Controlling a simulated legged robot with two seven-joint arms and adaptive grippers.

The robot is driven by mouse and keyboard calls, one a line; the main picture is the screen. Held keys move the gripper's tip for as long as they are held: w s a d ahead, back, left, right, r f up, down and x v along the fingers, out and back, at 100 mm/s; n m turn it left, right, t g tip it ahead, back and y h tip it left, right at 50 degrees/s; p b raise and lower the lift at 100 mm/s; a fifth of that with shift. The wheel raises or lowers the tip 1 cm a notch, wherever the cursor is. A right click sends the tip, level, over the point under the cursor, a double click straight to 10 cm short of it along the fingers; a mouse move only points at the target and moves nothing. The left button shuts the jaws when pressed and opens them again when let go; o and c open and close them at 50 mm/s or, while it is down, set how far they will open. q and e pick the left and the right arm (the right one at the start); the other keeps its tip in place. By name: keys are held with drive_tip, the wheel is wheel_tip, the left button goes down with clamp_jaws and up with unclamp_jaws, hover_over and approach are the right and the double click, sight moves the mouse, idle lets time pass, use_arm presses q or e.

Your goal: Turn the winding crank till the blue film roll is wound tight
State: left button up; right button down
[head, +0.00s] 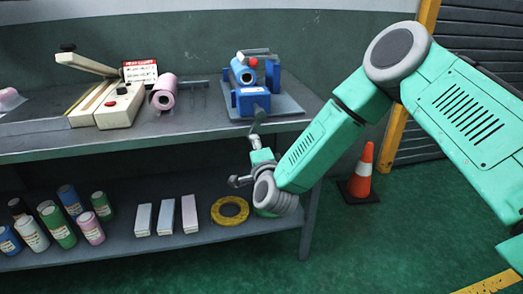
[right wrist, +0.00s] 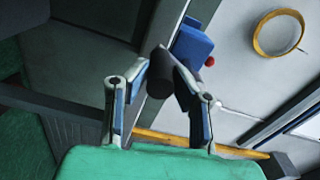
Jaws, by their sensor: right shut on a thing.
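The blue film winder (head: 252,101) stands on a grey base plate at the right end of the bench top. The blue film roll (head: 243,73) sits in it, with a red knob beside it. My right gripper (head: 257,128) is at the bench's front edge, just below the winder. In the right wrist view its two fingers are closed around a dark round grip, the winding crank's handle (right wrist: 158,84). The blue winder body shows just behind it. In the head view the crank is mostly hidden by the gripper. My left gripper is in neither view.
A heat sealer (head: 106,105) and a pink roll (head: 164,92) stand left on the bench (head: 205,129). An orange cone (head: 363,172) stands on the green floor at right.

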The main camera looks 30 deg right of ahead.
drive_tip(key=shift+w+a+r+m+b, duration=0.1)
drive_tip(key=shift+a+r+m+b, duration=0.45)
drive_tip(key=shift+m, duration=0.7)
drive_tip(key=shift+w+a+r+m+b, duration=0.15)
drive_tip(key=shift+a+r+m+b, duration=0.35)
drive_tip(key=shift+m, duration=0.8)
drive_tip(key=shift+w+a+r+m+b, duration=0.1)
drive_tip(key=shift+a+r+m+b, duration=0.45)
drive_tip(key=shift+m, duration=0.7)
drive_tip(key=shift+a+f, duration=0.1)
drive_tip(key=shift+a, duration=0.05)
drive_tip(key=c, duration=1.4)
unclamp_jaws()
drive_tip(key=shift+o, duration=0.2)
drive_tip(key=v, duration=1.2)
drive_tip(key=shift+f, duration=0.1)
